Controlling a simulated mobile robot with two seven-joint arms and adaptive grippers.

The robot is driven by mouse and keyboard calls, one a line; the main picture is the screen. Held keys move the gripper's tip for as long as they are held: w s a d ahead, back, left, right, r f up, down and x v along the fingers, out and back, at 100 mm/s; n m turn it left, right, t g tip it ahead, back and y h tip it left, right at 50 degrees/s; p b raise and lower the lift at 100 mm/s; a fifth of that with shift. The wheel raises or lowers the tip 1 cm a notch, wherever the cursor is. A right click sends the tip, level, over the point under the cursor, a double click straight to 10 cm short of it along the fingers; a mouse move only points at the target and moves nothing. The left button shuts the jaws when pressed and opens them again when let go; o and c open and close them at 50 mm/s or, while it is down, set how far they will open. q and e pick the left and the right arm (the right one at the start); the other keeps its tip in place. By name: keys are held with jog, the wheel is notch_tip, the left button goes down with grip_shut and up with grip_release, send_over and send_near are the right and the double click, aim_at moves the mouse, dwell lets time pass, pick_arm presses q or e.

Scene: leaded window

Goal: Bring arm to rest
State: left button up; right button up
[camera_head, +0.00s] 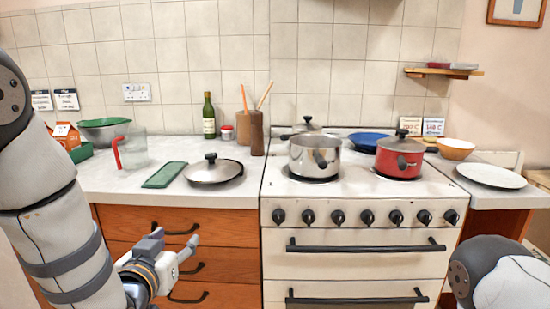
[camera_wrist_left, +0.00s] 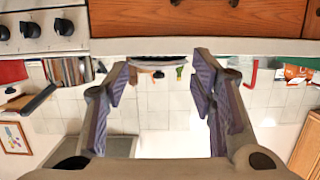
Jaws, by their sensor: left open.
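My left arm comes in from the left in the head view. Its gripper (camera_head: 188,252) hangs in front of the wooden drawers, below the countertop edge, clear of the counter items. In the left wrist view the two purple-padded fingers (camera_wrist_left: 160,82) stand wide apart with nothing between them. That view is upside down relative to the kitchen. Of my right arm only a rounded grey-white link shows at the bottom right of the head view; its gripper is out of sight.
The drawers (camera_head: 232,263) with dark handles are close behind the left gripper. The stove (camera_head: 355,240) with its oven handle stands to the right. Pots (camera_head: 400,157) stand on the stove.

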pick_arm(q)
jog(key=s+a+f+g, duration=0.1)
jog(key=s+f+g, duration=0.4)
jog(key=s+f, duration=0.5)
jog(key=s+f+g, duration=0.4)
jog(key=s+f, duration=0.4)
jog(key=f, duration=0.5)
jog(key=s+f+g, duration=0.2)
jog(key=s+g, duration=0.2)
jog(key=s, duration=0.9)
jog(key=s+a+f+g, duration=0.1)
jog(key=s+f+g, duration=0.2)
jog(key=s, duration=1)
jog(key=shift+f+n+g, duration=0.3)
jog(key=shift+g, duration=0.4)
